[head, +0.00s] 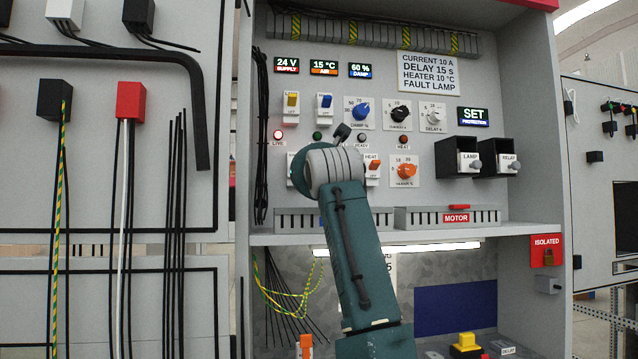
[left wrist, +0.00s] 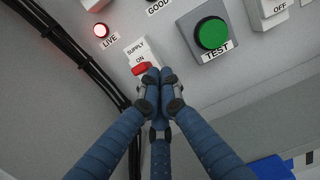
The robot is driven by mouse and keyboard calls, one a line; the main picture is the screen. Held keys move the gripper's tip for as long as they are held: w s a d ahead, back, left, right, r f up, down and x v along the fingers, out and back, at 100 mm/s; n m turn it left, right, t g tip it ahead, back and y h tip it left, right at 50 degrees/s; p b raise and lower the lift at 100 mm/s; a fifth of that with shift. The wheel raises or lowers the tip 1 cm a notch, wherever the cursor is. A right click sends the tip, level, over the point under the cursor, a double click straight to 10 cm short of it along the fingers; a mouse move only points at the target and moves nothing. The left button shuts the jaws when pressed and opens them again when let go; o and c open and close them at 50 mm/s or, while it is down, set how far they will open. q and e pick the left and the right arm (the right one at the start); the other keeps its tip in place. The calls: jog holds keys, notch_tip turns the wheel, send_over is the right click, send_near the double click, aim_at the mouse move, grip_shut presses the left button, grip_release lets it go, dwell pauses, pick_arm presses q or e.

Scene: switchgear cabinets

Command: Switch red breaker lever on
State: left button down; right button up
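In the left wrist view the red breaker lever (left wrist: 140,69) sits on a white plate marked SUPPLY (left wrist: 135,48). The word ON shows just above the lever. My left gripper (left wrist: 158,78) has its blue fingers together, with nothing seen between them. Its tips are at the lever's lower right edge and partly overlap it; I cannot tell if they touch. The LIVE lamp (left wrist: 101,30) glows red, and it also shows in the head view (head: 278,134). In the head view my left arm covers the gripper and most of the supply breaker. My right gripper is not in view.
A green TEST button (left wrist: 212,33) is right of the lever. Black cables (left wrist: 72,52) run along its left. In the head view the heat switch (head: 373,166), an orange knob (head: 406,171) and a cabinet shelf (head: 470,235) are close to my arm.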

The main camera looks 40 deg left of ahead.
pick_arm(q)
jog(key=shift+s+r, duration=0.25)
jog(key=shift+r, duration=0.15)
jog(key=shift+s+a+r, duration=0.2)
jog(key=shift+s, duration=0.1)
jog(key=shift+s+a+r, duration=0.1)
jog(key=shift+a, duration=0.25)
jog(key=shift+r, duration=0.25)
jog(key=shift+d+r, duration=0.1)
jog(key=shift+r, duration=0.1)
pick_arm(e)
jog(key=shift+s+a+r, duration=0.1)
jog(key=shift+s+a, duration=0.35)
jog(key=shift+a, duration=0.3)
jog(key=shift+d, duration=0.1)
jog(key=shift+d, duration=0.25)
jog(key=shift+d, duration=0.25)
